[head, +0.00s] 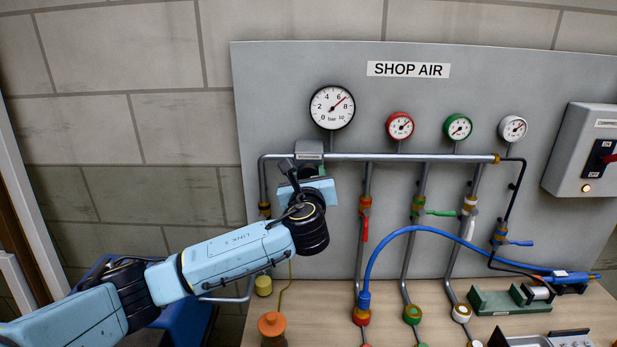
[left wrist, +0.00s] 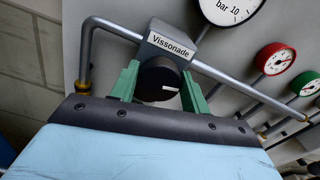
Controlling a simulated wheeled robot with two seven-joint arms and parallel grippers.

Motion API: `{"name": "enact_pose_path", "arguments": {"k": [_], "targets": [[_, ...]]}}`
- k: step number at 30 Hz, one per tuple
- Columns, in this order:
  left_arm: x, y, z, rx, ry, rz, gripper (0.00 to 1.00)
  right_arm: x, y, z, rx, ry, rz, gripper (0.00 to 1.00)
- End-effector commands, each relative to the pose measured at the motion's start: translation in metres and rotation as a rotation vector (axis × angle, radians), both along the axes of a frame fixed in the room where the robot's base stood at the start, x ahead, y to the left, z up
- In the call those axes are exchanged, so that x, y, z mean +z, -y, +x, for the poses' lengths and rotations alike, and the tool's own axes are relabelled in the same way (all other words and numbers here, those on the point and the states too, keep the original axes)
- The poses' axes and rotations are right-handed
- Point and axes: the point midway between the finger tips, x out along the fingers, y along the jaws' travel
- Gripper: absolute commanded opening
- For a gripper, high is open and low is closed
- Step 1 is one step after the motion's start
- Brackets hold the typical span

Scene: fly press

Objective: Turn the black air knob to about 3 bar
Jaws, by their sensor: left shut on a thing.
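The black air knob (left wrist: 158,80) sits below a regulator labelled "Vissonade" (left wrist: 171,45) in the left wrist view. Its white mark points to the picture's right. My left gripper (left wrist: 160,76) is shut on it, with one green finger on each side. My right gripper is not in view.
A grey pipe (head: 420,157) runs right from the regulator to several drops with coloured valves. Red (head: 400,125), green (head: 458,127) and white (head: 513,128) small gauges stand above it. A blue hose (head: 420,228) arches over the bench (head: 400,318). A switch box (head: 588,150) hangs at right.

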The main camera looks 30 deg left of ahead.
Motion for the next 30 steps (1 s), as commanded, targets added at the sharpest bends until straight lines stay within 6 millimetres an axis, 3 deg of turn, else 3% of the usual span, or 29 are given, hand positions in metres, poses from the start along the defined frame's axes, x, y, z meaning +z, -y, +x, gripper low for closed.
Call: {"name": "enact_pose_path", "arguments": {"k": [30], "targets": [[-0.005, -0.003, -0.002, 0.001, 0.390, -0.812, 0.23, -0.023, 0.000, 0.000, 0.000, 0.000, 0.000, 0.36]]}}
